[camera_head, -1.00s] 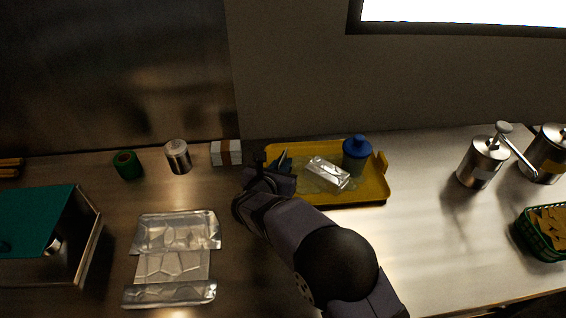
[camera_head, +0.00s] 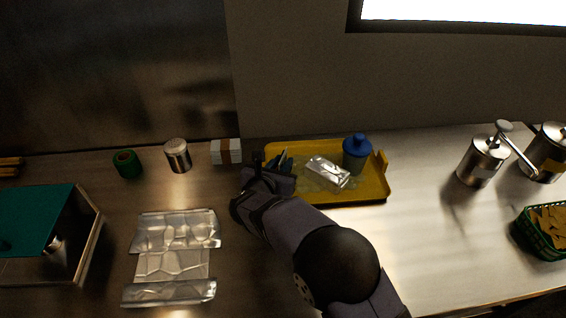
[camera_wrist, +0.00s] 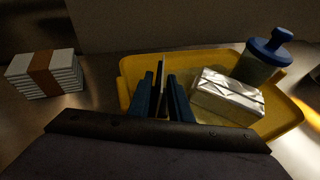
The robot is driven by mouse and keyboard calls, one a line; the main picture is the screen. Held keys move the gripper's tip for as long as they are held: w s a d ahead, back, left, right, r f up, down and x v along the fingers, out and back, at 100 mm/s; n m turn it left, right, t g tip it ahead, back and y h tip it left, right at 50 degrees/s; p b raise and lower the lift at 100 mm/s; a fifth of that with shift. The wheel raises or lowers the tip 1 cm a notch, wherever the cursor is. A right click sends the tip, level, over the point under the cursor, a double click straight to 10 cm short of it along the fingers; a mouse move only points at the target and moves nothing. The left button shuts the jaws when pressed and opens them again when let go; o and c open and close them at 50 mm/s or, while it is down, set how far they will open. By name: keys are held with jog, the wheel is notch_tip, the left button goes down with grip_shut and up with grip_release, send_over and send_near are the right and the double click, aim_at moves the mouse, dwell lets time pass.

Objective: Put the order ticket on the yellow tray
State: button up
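The yellow tray (camera_head: 375,186) lies on the counter at the back, in the middle of the head view; it also shows in the wrist view (camera_wrist: 285,115). My gripper (camera_head: 275,162) is over the tray's left end. In the wrist view my gripper's (camera_wrist: 160,90) two blue fingers stand apart. A thin pale upright piece (camera_wrist: 160,74), seen edge-on, stands between them and looks like the order ticket. Narrow gaps show beside it. I cannot tell whether its lower edge touches the tray, because the fingers and wrist hide it.
On the tray are a foil-wrapped packet (camera_head: 328,171) and a blue-lidded container (camera_head: 356,155). A banded white stack (camera_head: 226,152), a metal can (camera_head: 177,156) and a green roll (camera_head: 127,164) stand left.

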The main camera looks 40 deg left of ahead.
jog(key=b+v, duration=0.2)
jog(key=v, duration=0.9)
jog(key=shift+s+d, duration=0.1)
jog(key=shift+s, duration=0.05)
